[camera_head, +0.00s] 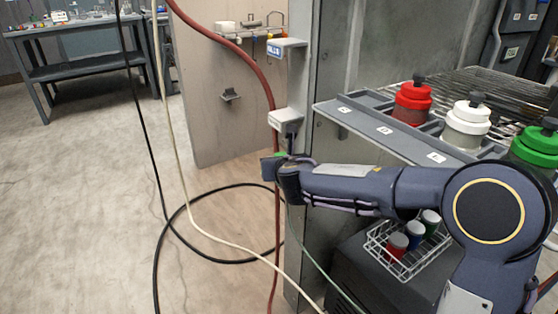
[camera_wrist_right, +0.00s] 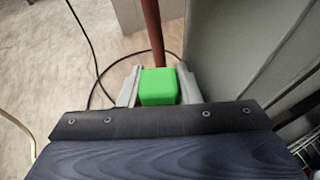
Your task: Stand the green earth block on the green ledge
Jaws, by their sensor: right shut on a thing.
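My right gripper (camera_head: 273,166) reaches in from the right, in front of the grey booth's edge post. In the right wrist view the two fingers (camera_wrist_right: 159,84) are shut on the green earth block (camera_wrist_right: 159,90), a bright green cube with rounded edges. In the head view only a small green patch (camera_head: 279,154) shows at the fingertips; I cannot tell how much of it is the block. I cannot make out a green ledge in either view. My left gripper is out of view.
Lidded jars (camera_head: 411,102) stand in a rack at right. A wire basket (camera_head: 408,250) with small pots sits below my arm.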

